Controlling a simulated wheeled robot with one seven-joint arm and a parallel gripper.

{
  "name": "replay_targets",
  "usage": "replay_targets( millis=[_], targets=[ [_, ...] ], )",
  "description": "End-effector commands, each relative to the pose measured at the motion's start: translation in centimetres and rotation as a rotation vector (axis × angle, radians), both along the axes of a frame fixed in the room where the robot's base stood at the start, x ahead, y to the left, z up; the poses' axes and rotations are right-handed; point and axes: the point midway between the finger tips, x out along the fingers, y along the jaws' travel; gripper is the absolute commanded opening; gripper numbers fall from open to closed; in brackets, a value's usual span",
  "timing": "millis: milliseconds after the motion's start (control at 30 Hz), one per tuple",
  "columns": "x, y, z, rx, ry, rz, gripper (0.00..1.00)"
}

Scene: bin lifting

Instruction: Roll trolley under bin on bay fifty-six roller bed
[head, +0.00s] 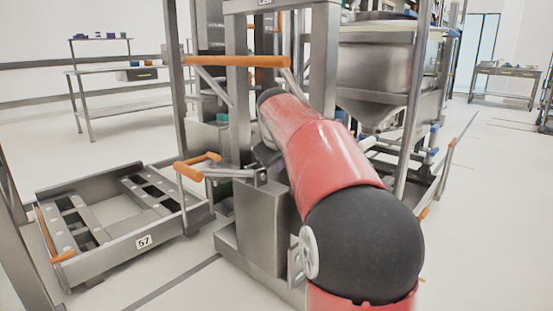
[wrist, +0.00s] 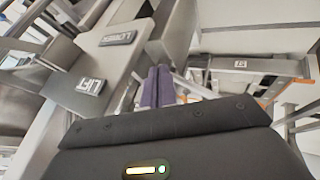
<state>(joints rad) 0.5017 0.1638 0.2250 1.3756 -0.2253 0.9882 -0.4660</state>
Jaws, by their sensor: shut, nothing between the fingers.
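The trolley (head: 262,215) is a grey steel column on a heavy base in the middle of the head view, with orange grab bars (head: 238,61). A steel bin (head: 375,66) with a tapered underside stands behind it to the right, in a post frame. The bed under the bin is mostly hidden by my arm; its number does not show. Whether any trolley part is beneath the bin cannot be told. My gripper (wrist: 158,88) is shut and empty in the wrist view, close to grey panels with dark label plates (wrist: 90,85). My arm hides it in the head view.
An empty low bed marked 57 (head: 145,243) stands left of the trolley. Upright posts (head: 180,100) stand close around the trolley. Shelving (head: 120,102) is at the back left and a table (head: 505,80) at the back right. The floor at right is open.

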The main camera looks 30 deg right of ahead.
Motion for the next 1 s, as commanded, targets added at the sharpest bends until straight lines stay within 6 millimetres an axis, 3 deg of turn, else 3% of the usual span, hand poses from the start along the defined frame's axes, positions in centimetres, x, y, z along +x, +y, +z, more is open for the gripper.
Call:
replay_targets(
  millis=[33,200,767,1000],
  targets=[
    [0.2,-1.0,0.2,-0.001,-0.003,-0.006,0.0],
    [0.8,-2.5,0.2,-0.001,-0.003,-0.003,0.0],
    [1.0,-3.1,0.3,-0.001,-0.001,-0.002,0.0],
    [1.6,-4.9,0.6,-0.004,-0.002,-0.005,0.0]
  ],
)
